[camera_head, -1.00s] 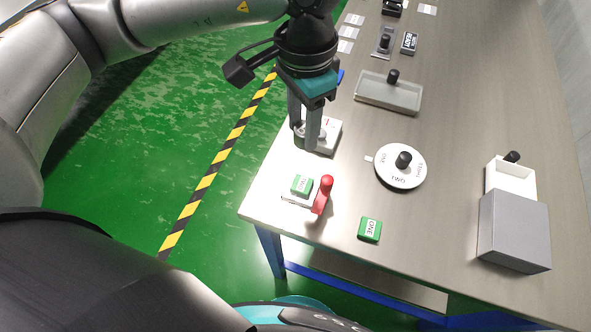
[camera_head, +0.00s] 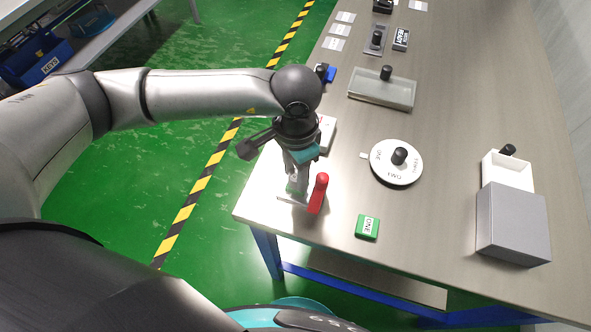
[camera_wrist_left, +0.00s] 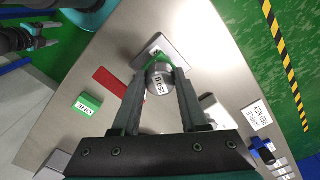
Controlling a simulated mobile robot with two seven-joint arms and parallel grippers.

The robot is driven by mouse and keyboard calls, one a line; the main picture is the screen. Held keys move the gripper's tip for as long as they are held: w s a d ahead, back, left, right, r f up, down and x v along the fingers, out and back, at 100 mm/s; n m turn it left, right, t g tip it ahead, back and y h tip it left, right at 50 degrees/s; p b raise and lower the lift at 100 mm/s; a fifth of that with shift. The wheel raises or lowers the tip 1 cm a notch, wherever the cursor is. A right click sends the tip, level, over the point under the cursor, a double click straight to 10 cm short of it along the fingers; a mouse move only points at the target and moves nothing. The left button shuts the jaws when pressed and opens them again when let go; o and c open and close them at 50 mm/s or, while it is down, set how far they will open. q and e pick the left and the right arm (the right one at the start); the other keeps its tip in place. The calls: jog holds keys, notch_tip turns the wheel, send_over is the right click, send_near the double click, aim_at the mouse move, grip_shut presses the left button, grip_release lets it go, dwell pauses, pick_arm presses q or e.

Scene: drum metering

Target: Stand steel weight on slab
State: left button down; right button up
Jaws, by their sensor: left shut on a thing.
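My left gripper (camera_head: 298,182) is shut on the steel weight, a round grey piece with a printed label, clear between the fingers in the left wrist view (camera_wrist_left: 159,85). In the head view the fingers largely hide the weight. Below it is a pale grey slab (camera_head: 286,198), which also shows in the left wrist view (camera_wrist_left: 177,51). Green shows at the slab, partly covered by the weight. I cannot tell whether the weight touches anything below. My right gripper (camera_wrist_left: 42,34) shows at the top left of the wrist view, fingers apart and empty.
A red upright handle (camera_head: 318,193) stands close right of the slab. A green block marked ONE (camera_head: 367,227), a white dial (camera_head: 396,162), a grey tray (camera_head: 381,88) and a grey box (camera_head: 512,224) stand further right. The table's left edge is close.

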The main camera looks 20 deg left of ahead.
pick_arm(q)
jog(key=shift+f, duration=0.1)
jog(key=shift+c, duration=2.2)
grip_release()
notch_tip(320, 180, up, 12)
jog(key=shift+r+p, duration=0.2)
jog(key=shift+p, duration=0.15)
